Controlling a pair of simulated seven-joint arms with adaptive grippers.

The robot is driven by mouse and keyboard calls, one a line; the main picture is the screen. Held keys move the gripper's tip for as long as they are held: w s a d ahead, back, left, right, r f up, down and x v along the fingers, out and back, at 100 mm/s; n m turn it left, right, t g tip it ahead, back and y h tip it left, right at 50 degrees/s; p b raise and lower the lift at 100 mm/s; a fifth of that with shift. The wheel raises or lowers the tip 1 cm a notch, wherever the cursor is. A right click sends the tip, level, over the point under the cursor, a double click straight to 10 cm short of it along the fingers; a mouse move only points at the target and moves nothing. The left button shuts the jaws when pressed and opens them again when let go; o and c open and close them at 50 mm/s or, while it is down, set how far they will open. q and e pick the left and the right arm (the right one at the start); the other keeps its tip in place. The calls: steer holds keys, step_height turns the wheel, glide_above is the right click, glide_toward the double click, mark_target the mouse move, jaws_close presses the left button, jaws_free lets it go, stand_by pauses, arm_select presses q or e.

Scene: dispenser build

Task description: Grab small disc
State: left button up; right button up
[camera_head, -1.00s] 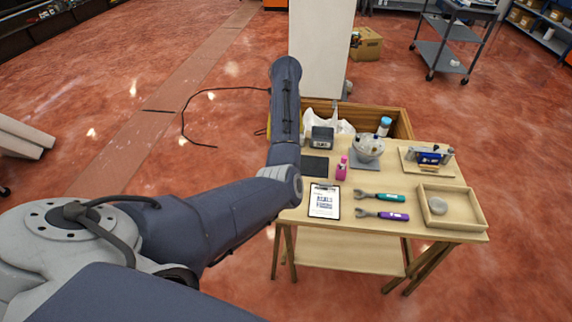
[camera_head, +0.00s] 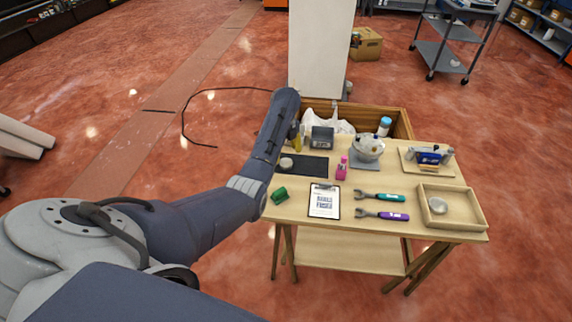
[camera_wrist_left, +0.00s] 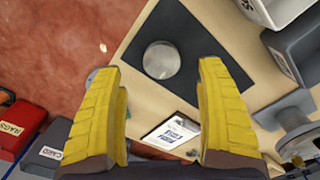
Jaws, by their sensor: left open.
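A small pale grey disc (camera_head: 286,163) lies on the left part of the dark mat (camera_head: 315,166) at the table's left side. In the left wrist view the disc (camera_wrist_left: 161,60) lies beyond and between the two yellow fingers, untouched, on the dark mat (camera_wrist_left: 205,45). My left gripper (camera_wrist_left: 162,72) is open and empty above the table. In the head view its yellow fingers (camera_head: 296,141) show partly behind my arm. Another round grey piece (camera_head: 437,205) sits in the wooden tray at the right. My right gripper is not in view.
A green object (camera_head: 279,194) lies near the left edge.

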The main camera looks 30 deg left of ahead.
mark_target(286, 162)
arm_select(q)
steer(key=shift+d+f, duration=0.1)
steer(key=shift+f, duration=2.5)
steer(key=shift+c, duration=0.4)
jaws_close()
